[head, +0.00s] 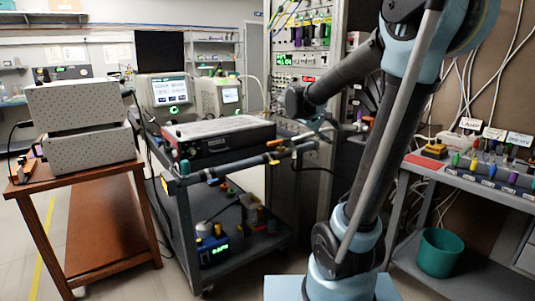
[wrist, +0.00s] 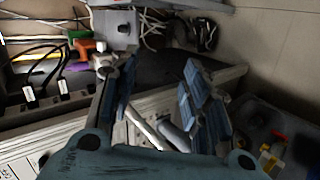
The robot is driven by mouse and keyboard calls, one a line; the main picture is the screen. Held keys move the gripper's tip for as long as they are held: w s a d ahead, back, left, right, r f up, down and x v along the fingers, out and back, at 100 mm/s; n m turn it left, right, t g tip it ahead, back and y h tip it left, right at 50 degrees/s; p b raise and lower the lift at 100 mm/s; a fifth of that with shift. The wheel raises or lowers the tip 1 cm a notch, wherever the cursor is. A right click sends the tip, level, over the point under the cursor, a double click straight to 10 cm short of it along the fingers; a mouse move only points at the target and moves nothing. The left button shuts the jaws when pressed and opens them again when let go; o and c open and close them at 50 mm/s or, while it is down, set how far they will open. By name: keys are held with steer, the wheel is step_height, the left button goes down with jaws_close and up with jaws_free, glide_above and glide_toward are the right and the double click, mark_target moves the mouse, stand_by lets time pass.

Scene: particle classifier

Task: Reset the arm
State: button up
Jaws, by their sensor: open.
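My arm (head: 385,140) rises from its base at the lower right of the head view. It bends at the top edge, and its forearm reaches down and left to the wrist (head: 293,101), above the back right corner of the grey cart. In the wrist view my gripper (wrist: 158,98) has its two blue-padded fingers spread wide apart. Nothing is held between them. A pale panel edge and a light rod show behind the gap. In the head view the fingertips are too small and dark to make out clearly.
A grey cart (head: 180,205) carries a flat instrument (head: 218,140). A wooden table (head: 85,174) with two stacked boxes stands left. An equipment rack (head: 305,60) is behind my forearm. A bench (head: 480,180) with labelled connectors and a teal bin (head: 440,252) are right. Floor shows between table and cart.

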steer(key=s+a+f+m+g+y, duration=0.1)
steer(key=s+a+f+y, duration=0.1)
steer(key=s+f, duration=0.4)
steer(key=s+a+f+m+g+y, duration=0.1)
steer(key=s+f+y, duration=0.3)
steer(key=s, duration=0.9)
steer(key=s+a+f+m+y, duration=0.2)
steer(key=s+a+f+y, duration=0.1)
steer(key=s+f, duration=0.6)
steer(key=shift+s+f+m+g, duration=0.2)
steer(key=shift+f+m+g, duration=0.1)
steer(key=shift+f+g, duration=0.1)
steer(key=shift+a, duration=0.1)
steer(key=shift+w+f, duration=0.2)
steer(key=shift+w, duration=0.2)
